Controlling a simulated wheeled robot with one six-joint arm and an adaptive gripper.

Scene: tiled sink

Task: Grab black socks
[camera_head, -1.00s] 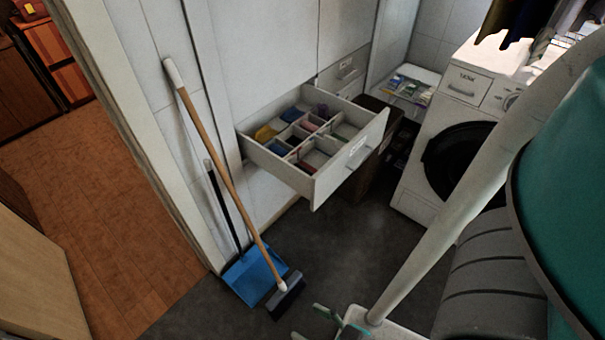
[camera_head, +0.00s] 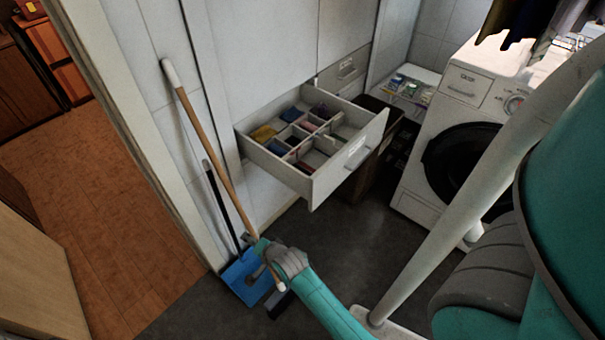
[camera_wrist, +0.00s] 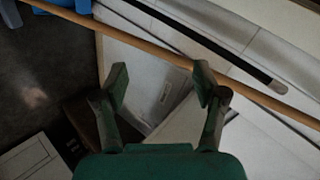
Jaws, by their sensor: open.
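An open white drawer (camera_head: 325,188) sticks out from the wall cabinet. Its compartments hold small folded cloth items: a yellow one (camera_head: 262,133), a dark blue one (camera_head: 278,148), a purple one (camera_head: 321,110) and several others. Black socks cannot be made out for certain at this size. My gripper (camera_head: 259,258) is low in front of the drawer, below its level, near the broom's lower end. In the wrist view my gripper (camera_wrist: 160,78) is open with nothing between its fingers.
A wooden-handled broom (camera_head: 215,160) and a blue dustpan (camera_head: 240,277) with a dark pole lean by the wall. The broom handle (camera_wrist: 150,47) crosses the wrist view close to my fingertips. A washing machine (camera_head: 445,150) stands right, a brown basket (camera_head: 372,165) behind the drawer. Dark floor is clear.

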